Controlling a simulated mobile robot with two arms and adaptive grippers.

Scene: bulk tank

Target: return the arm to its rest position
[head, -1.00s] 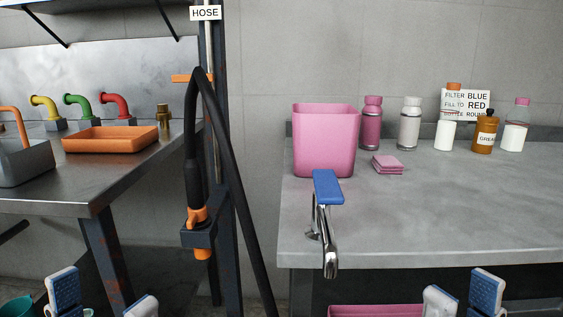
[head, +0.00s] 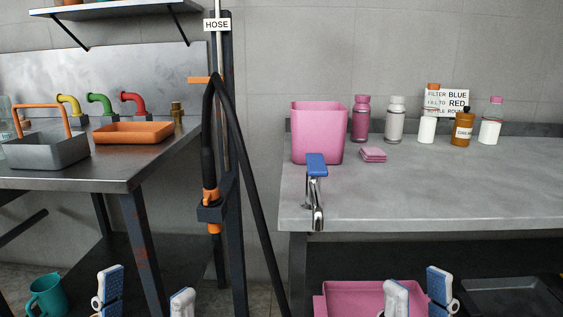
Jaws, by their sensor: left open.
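My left gripper (head: 145,296) is at the bottom edge of the head view, left of centre. Its two white fingers with blue pads stand well apart, with nothing between them. My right gripper (head: 418,297) is at the bottom edge, right of centre. Its fingers are also apart, with a smaller gap, and I see nothing gripped. It appears in front of a pink tub (head: 352,297) below the right counter. Both arms are cut off by the frame, so their links are hidden.
A steel bench (head: 150,165) stands left and a grey counter (head: 450,190) right. A hose stand (head: 228,180) with a black hose (head: 258,210) rises between them. A teal jug (head: 47,295) is low left. A tap (head: 316,195) overhangs the counter's front edge.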

